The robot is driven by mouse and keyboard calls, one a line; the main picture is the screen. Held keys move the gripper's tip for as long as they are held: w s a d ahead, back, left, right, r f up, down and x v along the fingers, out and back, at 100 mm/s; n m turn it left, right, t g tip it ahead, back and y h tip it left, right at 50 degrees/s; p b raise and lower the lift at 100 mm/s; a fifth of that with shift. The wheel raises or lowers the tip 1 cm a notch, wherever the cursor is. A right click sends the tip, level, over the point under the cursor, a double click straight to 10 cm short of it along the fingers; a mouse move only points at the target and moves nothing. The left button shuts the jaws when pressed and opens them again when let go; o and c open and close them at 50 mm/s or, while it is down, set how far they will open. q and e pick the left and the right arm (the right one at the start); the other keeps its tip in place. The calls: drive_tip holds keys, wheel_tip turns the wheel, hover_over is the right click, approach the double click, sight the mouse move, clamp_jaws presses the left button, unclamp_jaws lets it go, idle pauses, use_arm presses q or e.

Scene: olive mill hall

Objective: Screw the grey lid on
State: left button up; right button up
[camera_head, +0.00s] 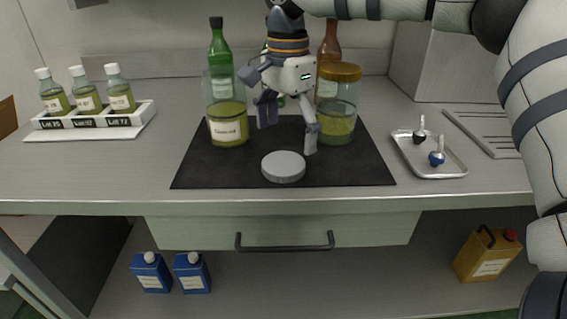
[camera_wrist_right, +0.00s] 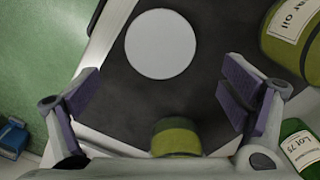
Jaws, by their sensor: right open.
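The grey lid (camera_head: 283,167) lies flat on the black mat, near its front edge. It also shows as a pale disc in the right wrist view (camera_wrist_right: 160,44). An open glass jar (camera_head: 228,122) with green contents and a white label stands behind it to the left. Another jar (camera_head: 337,118), with a brown-gold lid on it, stands behind to the right. My right gripper (camera_head: 289,125) is open and empty, above the mat between the two jars and just behind the grey lid. My left gripper is not in view.
Green and brown bottles (camera_head: 220,48) stand behind the jars. A white rack (camera_head: 95,117) with small bottles is at the left. A metal tray (camera_head: 452,170) with two small stoppers is at the right. The front counter strip is clear.

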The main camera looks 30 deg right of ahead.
sight(288, 161)
wheel_tip(288, 161, down, 5)
drive_tip(key=shift+d+f, duration=0.1)
idle(0.3)
drive_tip(key=c, duration=1)
